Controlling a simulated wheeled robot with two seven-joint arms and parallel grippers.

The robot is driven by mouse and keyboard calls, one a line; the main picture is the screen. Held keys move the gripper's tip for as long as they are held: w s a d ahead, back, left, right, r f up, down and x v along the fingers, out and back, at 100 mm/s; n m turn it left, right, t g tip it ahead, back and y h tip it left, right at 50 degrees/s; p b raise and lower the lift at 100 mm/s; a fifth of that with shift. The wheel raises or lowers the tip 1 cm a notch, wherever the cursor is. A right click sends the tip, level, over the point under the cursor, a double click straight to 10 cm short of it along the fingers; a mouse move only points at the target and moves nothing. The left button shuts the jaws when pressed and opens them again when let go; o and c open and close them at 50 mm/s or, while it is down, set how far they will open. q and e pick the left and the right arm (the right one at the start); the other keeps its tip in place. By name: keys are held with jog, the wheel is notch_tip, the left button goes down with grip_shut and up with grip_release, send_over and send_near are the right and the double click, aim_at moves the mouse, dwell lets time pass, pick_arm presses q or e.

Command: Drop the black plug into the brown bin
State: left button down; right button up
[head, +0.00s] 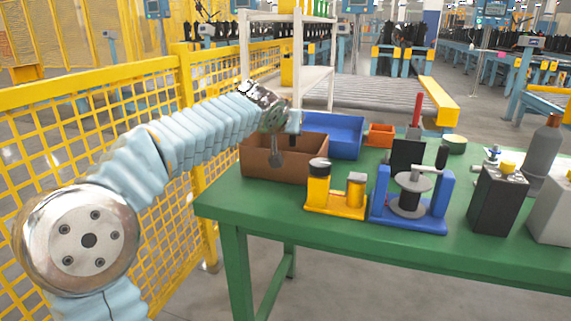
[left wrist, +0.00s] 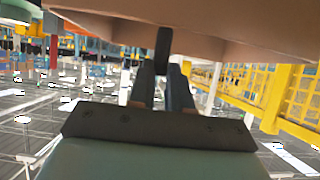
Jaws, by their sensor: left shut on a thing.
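The brown bin (head: 308,172) stands at the far left corner of the green table, and its brown side also fills the top of the left wrist view (left wrist: 240,30). My left gripper (head: 276,160) hangs at the bin, overlapping its near wall in the head view; whether it is over the opening or in front of the wall I cannot tell. In the left wrist view the fingers (left wrist: 165,75) are shut on the black plug (left wrist: 163,45), which sticks out past their tips towards the brown surface. My right gripper is out of view.
A blue bin (head: 347,145) stands just right of the brown one, with a small orange bin (head: 379,135) beyond. A yellow fixture (head: 336,205) and a blue spool stand (head: 437,215) are at the near side of the green table (head: 262,213). Yellow fencing (head: 100,95) runs along the left.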

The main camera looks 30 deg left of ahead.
pick_arm(q)
jog(key=c, duration=1)
grip_release()
jog(key=b+v, duration=0.1)
jog(key=v, duration=1.3)
jog(key=shift+f, duration=0.1)
